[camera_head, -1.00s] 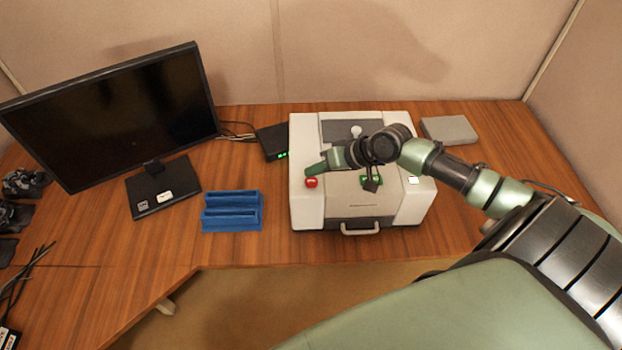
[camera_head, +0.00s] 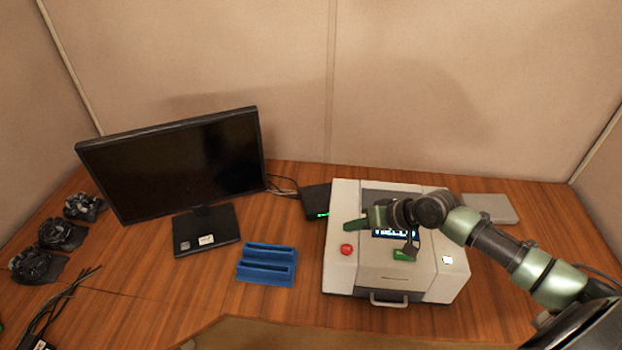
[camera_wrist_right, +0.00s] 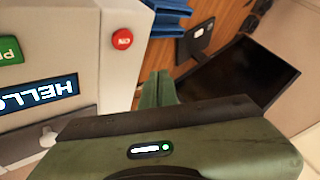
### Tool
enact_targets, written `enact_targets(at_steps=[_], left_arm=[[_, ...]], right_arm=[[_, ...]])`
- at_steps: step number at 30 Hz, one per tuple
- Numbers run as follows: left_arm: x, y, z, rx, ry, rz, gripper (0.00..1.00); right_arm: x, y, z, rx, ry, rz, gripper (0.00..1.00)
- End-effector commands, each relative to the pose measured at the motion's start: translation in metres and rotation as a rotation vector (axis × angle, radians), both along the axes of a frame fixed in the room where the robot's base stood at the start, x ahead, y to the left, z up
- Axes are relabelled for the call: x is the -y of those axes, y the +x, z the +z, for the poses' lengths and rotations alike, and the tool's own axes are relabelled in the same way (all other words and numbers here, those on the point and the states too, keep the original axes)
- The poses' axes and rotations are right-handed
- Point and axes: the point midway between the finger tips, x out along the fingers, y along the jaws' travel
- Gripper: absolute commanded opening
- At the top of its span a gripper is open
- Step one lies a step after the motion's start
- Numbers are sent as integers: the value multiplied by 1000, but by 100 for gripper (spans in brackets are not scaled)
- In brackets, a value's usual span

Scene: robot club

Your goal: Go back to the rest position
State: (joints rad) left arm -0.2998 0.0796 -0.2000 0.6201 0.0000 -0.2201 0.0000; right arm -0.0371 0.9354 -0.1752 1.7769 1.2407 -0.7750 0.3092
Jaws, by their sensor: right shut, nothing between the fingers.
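My right gripper (camera_head: 352,226) shows in the head view above the left part of a white machine (camera_head: 341,207). Its green fingers are together and hold nothing, pointing left near the red button (camera_head: 346,250). In the right wrist view the closed fingers (camera_wrist_right: 158,90) point up the picture, with the red button (camera_wrist_right: 122,39) to their left. The machine's lit screen (camera_wrist_right: 38,95) reads "HELLO", partly cut off. A green button (camera_head: 403,255) is partly covered by my arm. My left gripper is not in view.
A monitor (camera_head: 180,165) stands at the left, with a blue slotted holder (camera_head: 266,265) between it and the machine. A black box (camera_head: 316,203) and a grey slab (camera_head: 490,208) lie behind. Several dark devices (camera_head: 62,234) sit far left.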

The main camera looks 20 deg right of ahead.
Motion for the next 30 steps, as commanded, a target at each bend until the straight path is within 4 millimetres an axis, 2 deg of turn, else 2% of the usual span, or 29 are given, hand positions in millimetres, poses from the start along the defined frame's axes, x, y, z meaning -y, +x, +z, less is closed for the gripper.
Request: enact_targets(at_steps=[5,8,11,12,15,18,23,30], left_arm=[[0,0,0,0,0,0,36],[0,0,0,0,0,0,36],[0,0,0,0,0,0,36],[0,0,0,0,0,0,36],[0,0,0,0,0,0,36],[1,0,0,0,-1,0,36],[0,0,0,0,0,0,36],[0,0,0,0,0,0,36]], right_arm=[[-4,-3,-3,-4,-3,9,0],[-24,-18,-16,-20,-27,57,0],[-62,-54,-40,-51,-85,156,0],[-81,-72,-50,-62,-118,203,0],[-120,-120,-65,-85,-222,302,0],[-136,-151,-68,-102,-315,342,0],[-143,-186,-62,-138,-420,344,0],[-135,-226,-46,-216,-531,291,0]])
